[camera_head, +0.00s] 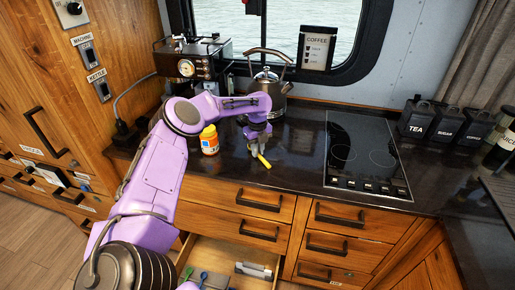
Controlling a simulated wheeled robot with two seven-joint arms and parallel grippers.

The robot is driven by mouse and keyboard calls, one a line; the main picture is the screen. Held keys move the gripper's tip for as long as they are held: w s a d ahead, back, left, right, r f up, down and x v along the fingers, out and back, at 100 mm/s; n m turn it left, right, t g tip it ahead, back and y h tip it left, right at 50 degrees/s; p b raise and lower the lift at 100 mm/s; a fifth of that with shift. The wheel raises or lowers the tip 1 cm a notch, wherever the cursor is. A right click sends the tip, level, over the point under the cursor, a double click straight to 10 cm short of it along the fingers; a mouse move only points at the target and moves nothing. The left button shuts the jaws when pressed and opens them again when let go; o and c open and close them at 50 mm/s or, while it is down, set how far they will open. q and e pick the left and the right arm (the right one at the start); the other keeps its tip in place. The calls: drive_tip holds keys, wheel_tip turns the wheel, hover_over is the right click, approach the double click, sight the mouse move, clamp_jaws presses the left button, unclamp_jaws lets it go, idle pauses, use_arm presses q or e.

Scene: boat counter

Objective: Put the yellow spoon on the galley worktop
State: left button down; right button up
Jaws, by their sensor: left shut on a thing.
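The yellow spoon (264,161) shows as a short slanted yellow piece at the tips of my left gripper (256,146). The gripper is shut on it and points down over the dark galley worktop (301,158), between the orange-yellow jar and the hob. The rest of the spoon is hidden by the fingers or too small to make out. I cannot tell whether its lower end touches the worktop or hangs just above it. My right gripper is not in view.
An orange-yellow jar (209,141) stands just left of the gripper. A kettle (268,84) and coffee machine (191,62) are behind. The hob (365,150) is to the right. An open drawer (213,253) with utensils is below. Bare worktop surrounds the spoon.

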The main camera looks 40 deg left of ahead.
use_arm(q)
drive_tip(key=shift+f, duration=0.15)
drive_tip(key=c, duration=1.1)
unclamp_jaws()
drive_tip(key=shift+r, duration=0.35)
wheel_tip(320, 180, up, 12)
drive_tip(key=b, duration=0.2)
drive_tip(key=shift+f, duration=0.15)
